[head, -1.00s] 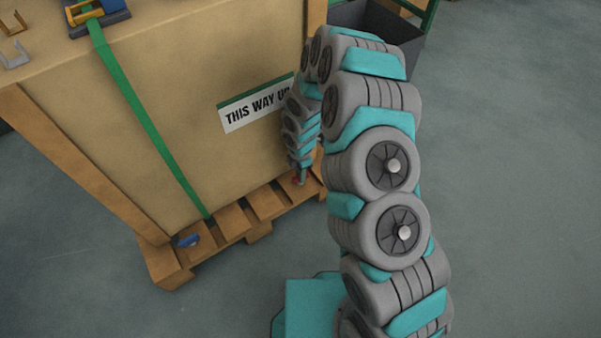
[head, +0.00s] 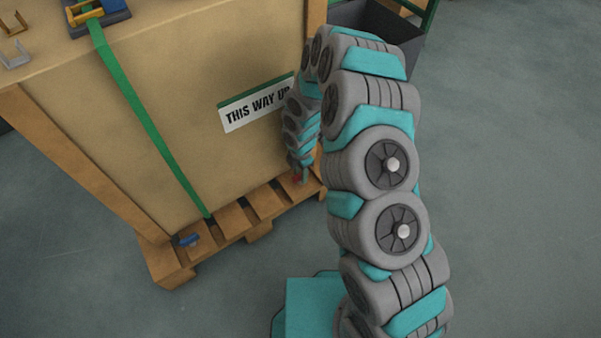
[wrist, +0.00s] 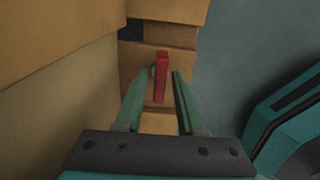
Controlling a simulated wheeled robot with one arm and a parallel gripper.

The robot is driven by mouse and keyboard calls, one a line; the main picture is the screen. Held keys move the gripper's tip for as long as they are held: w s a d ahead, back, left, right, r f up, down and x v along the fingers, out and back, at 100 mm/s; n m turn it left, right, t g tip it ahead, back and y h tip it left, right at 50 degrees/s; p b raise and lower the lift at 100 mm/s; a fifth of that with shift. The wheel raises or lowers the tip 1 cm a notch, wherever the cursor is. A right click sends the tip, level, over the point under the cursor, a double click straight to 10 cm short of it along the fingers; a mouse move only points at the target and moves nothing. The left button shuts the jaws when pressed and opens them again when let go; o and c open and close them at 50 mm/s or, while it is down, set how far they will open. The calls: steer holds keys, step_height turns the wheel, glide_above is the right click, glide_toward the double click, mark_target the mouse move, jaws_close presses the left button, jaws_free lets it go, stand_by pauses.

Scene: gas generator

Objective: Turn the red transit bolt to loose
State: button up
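The red transit bolt (wrist: 161,78) shows in the wrist view as a narrow red bar above the wooden pallet. It lies lengthwise between the two green fingers of my gripper (wrist: 160,85), with a gap on each side. My gripper is open around it and appears not to touch it. In the head view a small bit of the red bolt (head: 297,179) shows at the pallet's right corner, just under my gripper (head: 303,177). Most of the bolt is hidden there by my arm.
The big tan crate (head: 200,120) with a "THIS WAY UP" label stands on the pallet (head: 240,219), close to the left of my gripper. A blue bolt (head: 189,240) sits at the pallet's left end. A green strap (head: 150,125) runs down the crate. Floor at right is clear.

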steer(key=shift+o, duration=0.5)
steer(key=shift+r, duration=0.1)
steer(key=shift+r, duration=3.8)
steer(key=s+d+r+m, duration=0.3)
steer(key=s+r+m, duration=0.1)
steer(key=r, duration=0.4)
steer(key=s+d+r+m+p, duration=0.1)
steer(key=s+d+r+m, duration=0.3)
steer(key=r, duration=0.3)
steer(key=s+d+r+m, duration=0.3)
steer(key=s+r+m, duration=0.15)
steer(key=r, duration=0.35)
steer(key=s+d+r+m, duration=0.1)
steer(key=s+r+m, duration=0.2)
steer(key=s, duration=0.4)
steer(key=s+d+r+m+g, duration=0.1)
steer(key=s+d+r+m, duration=0.1)
steer(key=s+m, duration=0.3)
steer(key=s+d+r+m+p, duration=0.1)
steer(key=s+r+m, duration=0.3)
steer(key=s, duration=0.5)
steer(key=shift+d+r+g, duration=0.3)
steer(key=shift+d+g, duration=0.1)
steer(key=shift+d, duration=0.25)
